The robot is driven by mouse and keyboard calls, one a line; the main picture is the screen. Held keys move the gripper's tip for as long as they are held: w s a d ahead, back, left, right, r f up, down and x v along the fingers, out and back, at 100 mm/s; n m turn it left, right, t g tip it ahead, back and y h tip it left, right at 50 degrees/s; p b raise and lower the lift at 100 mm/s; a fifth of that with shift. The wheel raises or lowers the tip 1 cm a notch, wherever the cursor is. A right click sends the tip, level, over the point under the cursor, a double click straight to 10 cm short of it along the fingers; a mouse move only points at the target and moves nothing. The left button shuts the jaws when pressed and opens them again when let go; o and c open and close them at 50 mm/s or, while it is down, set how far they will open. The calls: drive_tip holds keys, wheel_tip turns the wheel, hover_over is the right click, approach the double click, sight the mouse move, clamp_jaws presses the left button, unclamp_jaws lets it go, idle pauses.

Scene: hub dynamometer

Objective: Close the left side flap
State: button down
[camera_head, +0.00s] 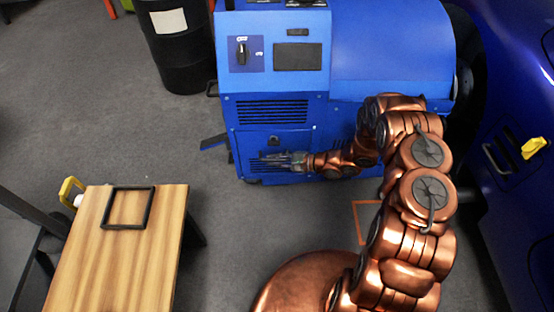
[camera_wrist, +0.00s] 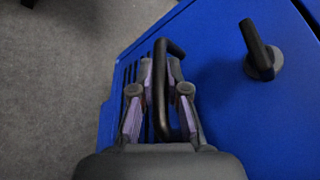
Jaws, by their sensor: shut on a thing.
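The blue dynamometer cabinet (camera_head: 275,85) stands at the back centre in the head view. My gripper (camera_head: 272,161) is at its lower front, with my arm reaching in from the right. In the wrist view my gripper (camera_wrist: 158,85) is shut on a black bar handle (camera_wrist: 162,75), one finger on each side. The handle is on a blue panel (camera_wrist: 225,115) with dark vent slots beside it. A dark flap-like piece (camera_head: 214,142) sticks out at the cabinet's lower left in the head view. I cannot tell whether the gripped panel is the left side flap.
A black knob (camera_wrist: 261,55) stands out from the blue panel, right of my fingers. A black drum (camera_head: 178,45) stands left of the cabinet. A wooden table (camera_head: 85,245) with a black frame (camera_head: 130,188) is at lower left. Grey floor (camera_head: 110,120) is clear between them.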

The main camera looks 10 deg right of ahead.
drive_tip(key=c, duration=1.2)
unclamp_jaws()
drive_tip(key=shift+w+a+r, duration=0.1)
drive_tip(key=shift+a, duration=0.1)
drive_tip(key=shift+d, duration=0.1)
drive_tip(key=v, duration=1.1)
drive_tip(key=shift+d+r, duration=0.15)
drive_tip(key=shift+d, duration=0.2)
